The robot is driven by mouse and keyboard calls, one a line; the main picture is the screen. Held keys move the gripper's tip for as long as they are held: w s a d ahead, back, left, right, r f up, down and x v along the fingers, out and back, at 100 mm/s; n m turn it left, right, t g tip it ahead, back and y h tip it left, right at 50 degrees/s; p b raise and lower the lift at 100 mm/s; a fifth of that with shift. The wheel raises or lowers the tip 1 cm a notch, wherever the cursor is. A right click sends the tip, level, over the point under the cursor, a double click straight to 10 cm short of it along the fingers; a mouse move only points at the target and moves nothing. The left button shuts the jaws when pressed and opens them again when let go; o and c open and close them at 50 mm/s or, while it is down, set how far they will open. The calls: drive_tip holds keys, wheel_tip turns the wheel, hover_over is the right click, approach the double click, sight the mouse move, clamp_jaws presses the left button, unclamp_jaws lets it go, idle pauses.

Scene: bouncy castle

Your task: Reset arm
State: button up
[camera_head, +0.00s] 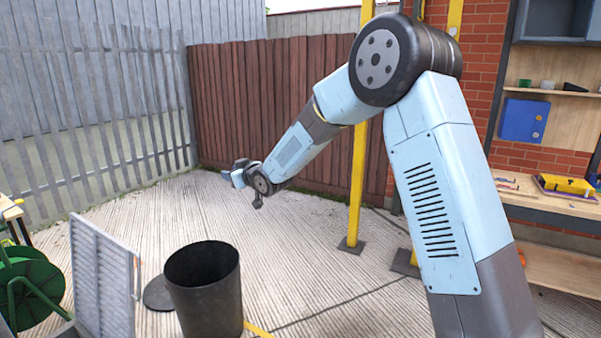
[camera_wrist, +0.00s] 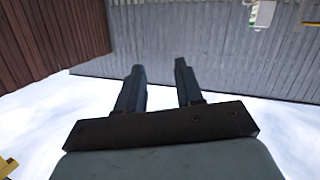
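My arm rises from the lower right of the head view, bends at a large dark joint near the top, and reaches down to the left. My gripper (camera_head: 243,175) is at its far end, small in the head view, in the air in front of the brown fence. In the wrist view my gripper (camera_wrist: 160,85) shows two dark fingers set apart with a clear gap between them. Nothing is between the fingers. The wrist view shows sky and upside-down walls.
A dark open bin (camera_head: 205,290) stands at the lower middle, with a round lid (camera_head: 158,294) beside it. A green reel (camera_head: 28,285) and a grey panel (camera_head: 103,275) are at left. A yellow post (camera_head: 357,185) stands near my arm. Shelves (camera_head: 550,190) are at right. Concrete floor is clear behind the bin.

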drive_tip(key=s+d+r+m+h, duration=0.25)
drive_tip(key=s+d+r, duration=0.2)
drive_tip(key=d, duration=0.55)
drive_tip(key=s+d+r+m+g+h, duration=0.1)
drive_tip(key=s+d+r+h, duration=0.2)
drive_tip(key=s+d, duration=0.5)
drive_tip(key=s+d+r+m+h, duration=0.2)
drive_tip(key=s+d+r+h, duration=0.15)
drive_tip(key=d, duration=0.95)
drive_tip(key=s+d+f+m+g, duration=0.1)
drive_tip(key=s+d, duration=0.3)
drive_tip(key=s, duration=0.5)
drive_tip(key=s+d+f+m+g+h, duration=0.1)
drive_tip(key=s+d, duration=0.4)
drive_tip(key=s, duration=0.5)
drive_tip(key=s+d+f+m+g+h, duration=0.1)
drive_tip(key=s+d, duration=0.4)
drive_tip(key=s, duration=0.5)
drive_tip(key=shift+f+m+g, duration=0.45)
drive_tip(key=shift+m+g, duration=0.45)
drive_tip(key=shift+m, duration=0.25)
drive_tip(key=shift+a, duration=0.2)
